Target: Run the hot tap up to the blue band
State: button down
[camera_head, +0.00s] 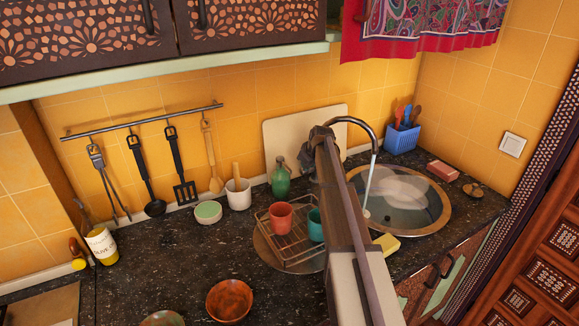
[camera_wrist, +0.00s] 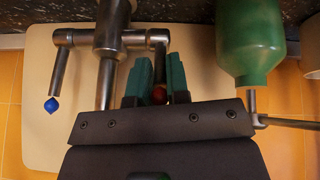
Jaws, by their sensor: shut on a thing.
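The steel tap (camera_wrist: 108,40) fills the upper left of the wrist view. One side handle has a blue tip (camera_wrist: 52,104). The other handle, the hot one with a red tip (camera_wrist: 159,95), lies between the green fingers of my gripper (camera_wrist: 157,78), which is shut on it. In the head view the spout (camera_head: 357,121) arches over the round sink (camera_head: 440,208), and a thin pale stream (camera_head: 369,180) falls from it into the basin. My gripper (camera_head: 320,136) is at the tap, and my arm hides the tap's body. I cannot make out a blue band.
A green bottle (camera_head: 281,178) stands close to the tap; it also shows in the wrist view (camera_wrist: 250,45). A wire rack (camera_head: 285,246) with a red cup (camera_head: 280,216) and a teal cup (camera_head: 315,224) sits left of my arm. A blue caddy (camera_head: 402,138) stands behind the sink.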

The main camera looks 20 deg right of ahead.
jog(key=c, duration=1.1)
grip_release()
jog(key=shift+c, duration=0.2)
jog(key=p+v, duration=0.9)
jog(key=v, duration=0.1)
jog(key=shift+s+r, duration=0.2)
jog(key=shift+r, duration=0.2)
